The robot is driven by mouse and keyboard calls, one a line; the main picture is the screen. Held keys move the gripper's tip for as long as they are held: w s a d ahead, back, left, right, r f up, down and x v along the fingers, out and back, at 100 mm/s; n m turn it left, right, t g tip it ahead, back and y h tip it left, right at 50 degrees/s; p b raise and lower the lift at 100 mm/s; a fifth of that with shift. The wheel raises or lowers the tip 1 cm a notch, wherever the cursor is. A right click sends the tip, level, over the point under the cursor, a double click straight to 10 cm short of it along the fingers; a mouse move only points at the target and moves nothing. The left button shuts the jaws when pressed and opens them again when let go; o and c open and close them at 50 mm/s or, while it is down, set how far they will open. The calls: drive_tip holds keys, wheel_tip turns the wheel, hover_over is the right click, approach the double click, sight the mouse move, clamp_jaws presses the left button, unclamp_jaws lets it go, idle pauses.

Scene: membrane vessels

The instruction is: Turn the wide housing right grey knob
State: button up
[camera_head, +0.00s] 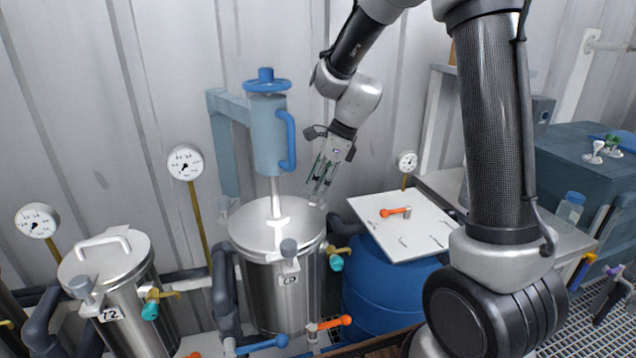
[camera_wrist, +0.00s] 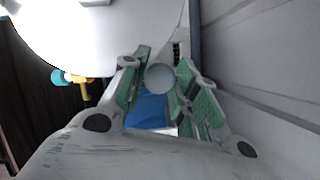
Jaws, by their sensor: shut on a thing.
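The wide housing (camera_head: 275,235) is the steel vessel in the middle of the head view, with a flat lid that also shows at the top left of the wrist view (camera_wrist: 95,38). Its right grey knob (camera_wrist: 159,77) shows as a round grey top between my fingers in the wrist view. In the head view my gripper (camera_head: 317,196) points down at the right rim of the lid and mostly hides this knob. My gripper (camera_wrist: 159,85) is shut on the knob, one green-padded finger on each side. Another grey knob (camera_head: 288,248) sits at the lid's front.
A blue lifting column (camera_head: 268,135) with a handwheel stands over the lid, left of my gripper. A blue barrel (camera_head: 375,285) with a white board (camera_head: 405,228) stands to the right. A smaller vessel (camera_head: 115,270) and gauges are at the left. The corrugated wall is close behind.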

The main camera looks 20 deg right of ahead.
drive_tip(key=n+g, duration=0.1)
drive_tip(key=n, duration=0.2)
drive_tip(key=n+g, duration=0.1)
drive_tip(key=n, duration=0.2)
drive_tip(key=shift+w+n, duration=0.2)
drive_tip(key=shift+n, duration=0.1)
drive_tip(key=n+g, duration=0.1)
drive_tip(key=n, duration=0.1)
drive_tip(key=n+g+h, duration=0.1)
drive_tip(key=n, duration=0.2)
drive_tip(key=shift+n, duration=0.4)
drive_tip(key=o, duration=1)
drive_tip(key=v, duration=1.2)
drive_tip(key=shift+w, duration=0.25)
